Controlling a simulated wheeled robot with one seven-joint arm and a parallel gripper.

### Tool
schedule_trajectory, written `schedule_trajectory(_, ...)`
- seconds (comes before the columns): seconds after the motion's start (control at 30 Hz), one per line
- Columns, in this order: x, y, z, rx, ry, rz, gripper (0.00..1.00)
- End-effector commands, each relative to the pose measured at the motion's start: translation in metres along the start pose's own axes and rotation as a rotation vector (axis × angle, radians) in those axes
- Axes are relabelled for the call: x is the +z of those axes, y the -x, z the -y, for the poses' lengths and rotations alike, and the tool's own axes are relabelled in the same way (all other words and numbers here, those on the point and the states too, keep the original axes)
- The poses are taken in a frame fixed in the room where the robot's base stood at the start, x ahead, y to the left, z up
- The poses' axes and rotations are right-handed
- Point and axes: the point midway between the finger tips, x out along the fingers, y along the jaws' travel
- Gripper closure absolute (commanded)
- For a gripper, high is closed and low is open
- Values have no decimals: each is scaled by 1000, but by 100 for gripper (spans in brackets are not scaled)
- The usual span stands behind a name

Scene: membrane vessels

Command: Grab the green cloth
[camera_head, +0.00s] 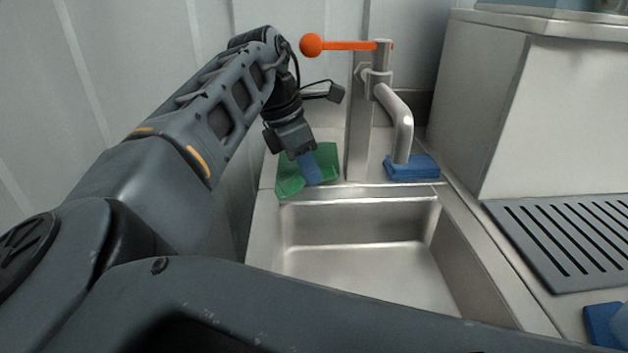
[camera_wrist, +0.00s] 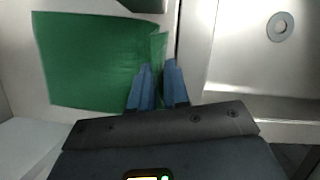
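The green cloth (camera_head: 325,158) lies on the steel ledge behind the sink basin, to the left of the tap. Its front left part is bent up into a fold. My gripper (camera_head: 309,181) points down at the cloth, with its blue fingers over the front part. In the wrist view the cloth (camera_wrist: 90,60) spreads out to the left, and its right edge is bunched into a raised fold. The two blue fingers of my gripper (camera_wrist: 159,68) are close together, with this fold between their tips, so they look shut on it.
The tap (camera_head: 398,120) with an orange-knobbed lever (camera_head: 312,45) stands just right of my gripper. A blue sponge (camera_head: 412,167) lies under the spout. The sink basin (camera_head: 360,265) is empty. A slotted drain grate (camera_head: 565,240) lies to the right, and a wall is close on the left.

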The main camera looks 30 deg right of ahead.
Motion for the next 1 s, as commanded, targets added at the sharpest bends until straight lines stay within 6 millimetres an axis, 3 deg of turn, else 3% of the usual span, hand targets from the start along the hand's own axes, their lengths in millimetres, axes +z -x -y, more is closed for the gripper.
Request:
schedule_trajectory(0.13,0,0,2,-8,2,-2,100)
schedule_trajectory(1.0,38,101,0,-3,1,2,100)
